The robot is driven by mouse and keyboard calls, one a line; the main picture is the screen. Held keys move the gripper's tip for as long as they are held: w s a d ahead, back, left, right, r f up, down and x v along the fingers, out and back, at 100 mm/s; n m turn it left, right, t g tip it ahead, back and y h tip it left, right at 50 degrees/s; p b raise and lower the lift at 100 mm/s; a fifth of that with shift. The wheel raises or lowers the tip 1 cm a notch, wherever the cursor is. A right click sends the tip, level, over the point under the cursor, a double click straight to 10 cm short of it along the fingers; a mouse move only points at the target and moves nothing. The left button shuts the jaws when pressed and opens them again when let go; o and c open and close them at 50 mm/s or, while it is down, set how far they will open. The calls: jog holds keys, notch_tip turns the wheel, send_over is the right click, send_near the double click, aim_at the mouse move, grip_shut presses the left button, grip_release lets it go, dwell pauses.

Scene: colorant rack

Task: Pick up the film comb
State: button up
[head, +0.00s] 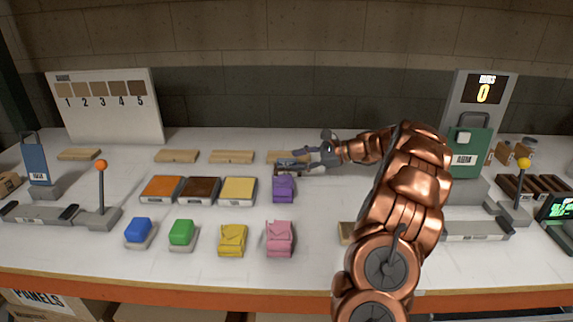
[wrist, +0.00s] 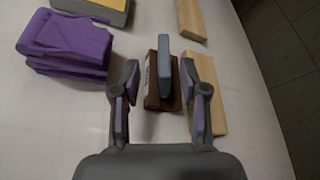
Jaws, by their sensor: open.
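My gripper (wrist: 161,76) is open in the wrist view, with one finger on each side of a small tool that I take to be the film comb (wrist: 164,68). The tool has a blue-grey upright bar on a brown base with a pale label. Gaps show between the bar and both fingers. In the head view my gripper (head: 307,158) is low over the back middle of the table, and the film comb (head: 288,168) is partly hidden there.
A purple stack (wrist: 66,45) lies left of my gripper, and a wooden block (wrist: 207,103) lies close by the right finger. Orange, brown and yellow trays (head: 161,189) stand farther left. A green panel (head: 466,152) stands at right.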

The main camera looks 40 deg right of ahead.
aim_at(292, 160)
jog(key=shift+r+p+x, duration=0.1)
jog(key=shift+p+x, duration=0.1)
jog(key=shift+x, duration=0.85)
jog(key=shift+r+p+x, duration=0.15)
jog(key=shift+x, duration=0.95)
jog(key=shift+w, duration=0.15)
grip_shut()
